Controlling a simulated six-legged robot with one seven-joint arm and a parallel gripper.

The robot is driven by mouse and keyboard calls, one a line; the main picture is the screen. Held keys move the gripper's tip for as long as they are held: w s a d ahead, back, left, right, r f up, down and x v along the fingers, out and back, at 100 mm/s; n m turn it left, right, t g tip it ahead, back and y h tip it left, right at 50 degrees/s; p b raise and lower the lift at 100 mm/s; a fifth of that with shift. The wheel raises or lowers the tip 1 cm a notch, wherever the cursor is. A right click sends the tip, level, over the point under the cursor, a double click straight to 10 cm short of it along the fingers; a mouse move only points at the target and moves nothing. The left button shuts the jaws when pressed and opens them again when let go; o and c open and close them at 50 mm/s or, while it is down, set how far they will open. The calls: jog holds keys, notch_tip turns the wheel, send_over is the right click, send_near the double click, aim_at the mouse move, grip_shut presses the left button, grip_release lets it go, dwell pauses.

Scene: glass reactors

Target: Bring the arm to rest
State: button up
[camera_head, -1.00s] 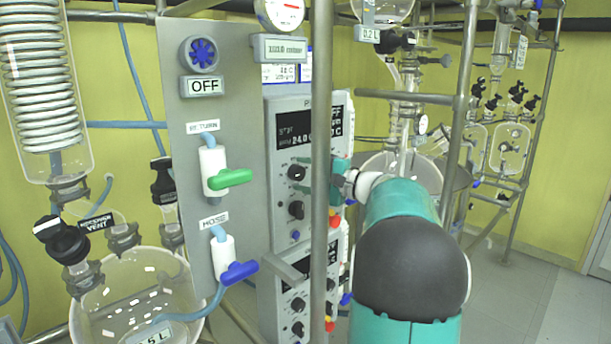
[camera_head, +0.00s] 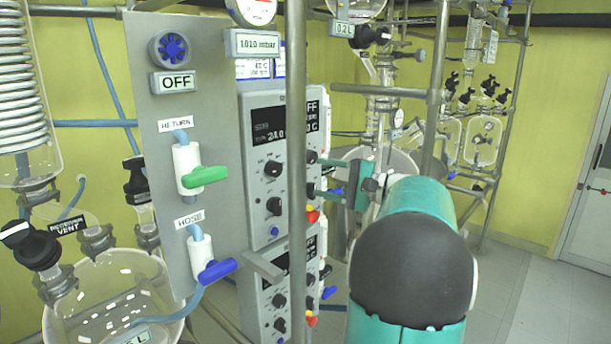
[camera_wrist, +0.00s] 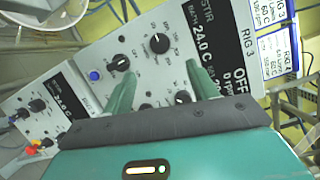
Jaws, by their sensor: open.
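My gripper (camera_head: 322,176) shows in the head view at the end of my teal arm, just right of the upper grey control box (camera_head: 264,165). Its two green fingers point left toward the box and are spread apart with nothing between them. In the wrist view my gripper (camera_wrist: 160,68) has its fingers open in front of the control box face (camera_wrist: 150,60), which shows knobs and a display reading 24.0 C. No contact with the knobs is clear. Part of the gripper's surroundings is hidden by a vertical metal pole (camera_head: 296,120).
A grey panel (camera_head: 150,120) with a green-handled valve (camera_head: 204,177) and a blue-handled valve (camera_head: 216,270) stands left. A glass vessel (camera_head: 105,300) is at lower left. A metal frame pole (camera_head: 437,90) and glassware stand behind my arm. Open floor (camera_head: 530,290) lies right.

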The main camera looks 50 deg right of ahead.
jog(key=shift+v, duration=0.95)
